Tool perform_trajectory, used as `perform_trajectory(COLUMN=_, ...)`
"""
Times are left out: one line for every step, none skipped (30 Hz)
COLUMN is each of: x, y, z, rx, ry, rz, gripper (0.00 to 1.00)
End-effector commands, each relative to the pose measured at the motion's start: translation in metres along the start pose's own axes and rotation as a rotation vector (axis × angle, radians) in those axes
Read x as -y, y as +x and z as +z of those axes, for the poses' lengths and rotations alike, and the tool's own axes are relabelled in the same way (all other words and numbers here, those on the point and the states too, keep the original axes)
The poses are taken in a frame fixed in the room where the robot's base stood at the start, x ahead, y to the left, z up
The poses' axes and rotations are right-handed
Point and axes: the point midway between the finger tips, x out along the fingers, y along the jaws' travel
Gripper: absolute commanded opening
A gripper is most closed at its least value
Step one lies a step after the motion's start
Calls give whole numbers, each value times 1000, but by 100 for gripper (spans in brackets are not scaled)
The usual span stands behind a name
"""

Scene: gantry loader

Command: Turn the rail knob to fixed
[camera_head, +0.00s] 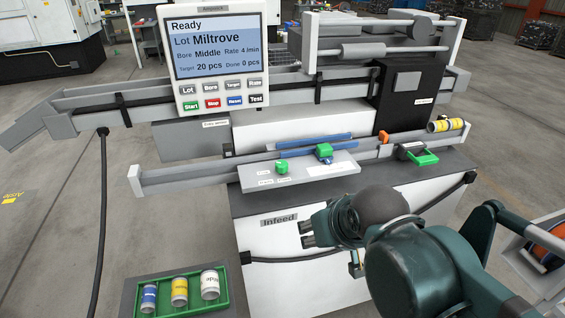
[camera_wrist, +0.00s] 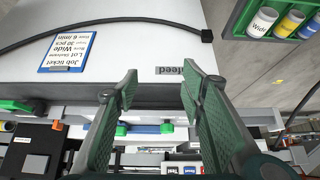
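The rail knob (camera_head: 282,167) is a small green knob on a grey plate (camera_head: 340,170) at the front of the machine. Small labels lie beside it, too small to read, and I cannot tell which way it points. My gripper (camera_head: 305,234) is in front of the white Infeed cabinet, below and apart from the knob. In the wrist view its fingers (camera_wrist: 160,70) are spread with nothing between them. That view is upside down; the knob (camera_wrist: 167,128) shows small beyond the fingers.
A display panel (camera_head: 219,55) reads Ready, Lot Miltrove, Bore Middle. A green handle (camera_head: 422,158) and an orange part (camera_head: 384,137) are right of the plate. A green tray (camera_head: 222,272) of labelled cylinders is lower left. A job ticket (camera_wrist: 67,52) hangs on the cabinet.

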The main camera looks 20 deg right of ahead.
Motion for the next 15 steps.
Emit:
perform_trajectory(x=0, y=-1, z=-3, rx=4, ry=6, rz=0, gripper=40)
perform_trajectory(x=0, y=-2, z=-5, rx=7, ry=12, rz=0, gripper=40)
perform_trajectory(x=0, y=-2, z=-8, rx=11, ry=23, rz=0, gripper=40)
perform_trajectory(x=0, y=-3, z=-11, rx=16, ry=32, rz=0, gripper=40)
perform_trajectory(x=1, y=-4, z=-14, rx=21, ry=42, rz=0, gripper=40)
perform_trajectory(x=1, y=-5, z=-18, rx=30, ry=57, rz=0, gripper=40)
perform_trajectory(x=1, y=-6, z=-22, rx=36, ry=70, rz=1, gripper=40)
perform_trajectory(x=1, y=-6, z=-26, rx=42, ry=83, rz=1, gripper=40)
perform_trajectory(x=2, y=-7, z=-31, rx=52, ry=103, rz=2, gripper=40)
perform_trajectory(x=2, y=-8, z=-35, rx=61, ry=118, rz=2, gripper=40)
perform_trajectory(x=2, y=-8, z=-39, rx=69, ry=134, rz=3, gripper=40)
perform_trajectory(x=2, y=-9, z=-45, rx=80, ry=157, rz=5, gripper=40)
perform_trajectory(x=3, y=-10, z=-50, rx=89, ry=173, rz=6, gripper=40)
perform_trajectory(x=3, y=-10, z=-54, rx=98, ry=191, rz=8, gripper=40)
perform_trajectory(x=3, y=-10, z=-60, rx=109, ry=214, rz=10, gripper=40)
